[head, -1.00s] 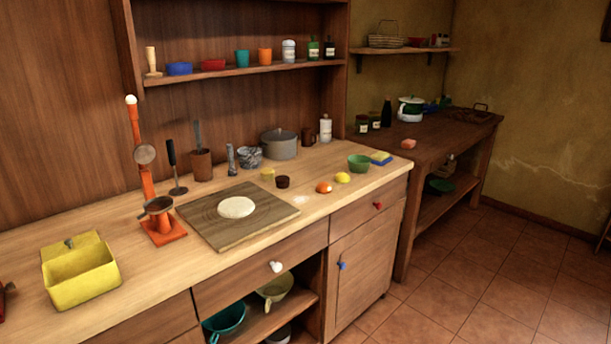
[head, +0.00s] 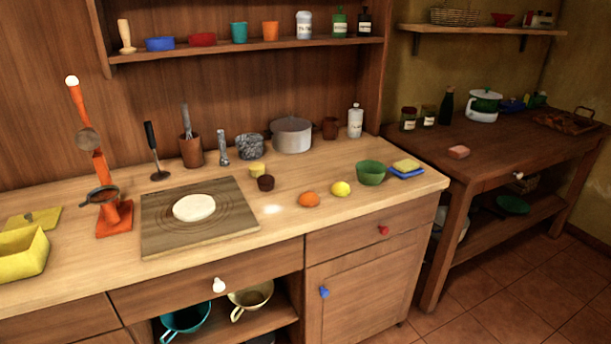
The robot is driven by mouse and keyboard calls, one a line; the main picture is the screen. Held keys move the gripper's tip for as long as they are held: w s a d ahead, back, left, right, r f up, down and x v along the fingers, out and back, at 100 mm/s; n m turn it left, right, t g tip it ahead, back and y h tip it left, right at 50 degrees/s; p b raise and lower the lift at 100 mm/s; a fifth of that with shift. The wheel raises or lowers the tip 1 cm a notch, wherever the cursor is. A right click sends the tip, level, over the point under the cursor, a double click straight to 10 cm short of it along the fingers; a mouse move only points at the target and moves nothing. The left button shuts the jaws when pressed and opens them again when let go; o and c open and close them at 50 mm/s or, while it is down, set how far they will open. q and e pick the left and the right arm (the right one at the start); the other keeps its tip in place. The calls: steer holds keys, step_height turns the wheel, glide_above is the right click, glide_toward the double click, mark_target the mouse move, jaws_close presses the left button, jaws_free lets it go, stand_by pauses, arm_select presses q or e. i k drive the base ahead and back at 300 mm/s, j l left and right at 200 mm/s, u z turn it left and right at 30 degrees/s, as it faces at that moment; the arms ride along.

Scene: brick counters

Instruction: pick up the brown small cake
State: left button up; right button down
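The brown small cake (head: 265,183) is a small dark brown round piece on the light wooden counter (head: 330,222). It stands just right of the wooden board (head: 158,228) that bears the flat white dough (head: 194,207). A small yellow cake-like piece (head: 257,170) stands right behind it. Neither of my grippers shows in the head view.
An orange fruit (head: 309,199) and a lemon (head: 341,188) lie right of the cake. A green bowl (head: 371,173) stands further right. A grey pot (head: 291,135) and a mortar (head: 250,146) stand behind. An orange press (head: 113,212) stands left of the board. The counter in front of the cake is clear.

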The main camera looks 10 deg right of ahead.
mark_target(265, 182)
steer(key=l, duration=0.45)
steer(key=i+l, duration=0.15)
steer(key=l, duration=0.8)
steer(key=i+z, duration=0.05)
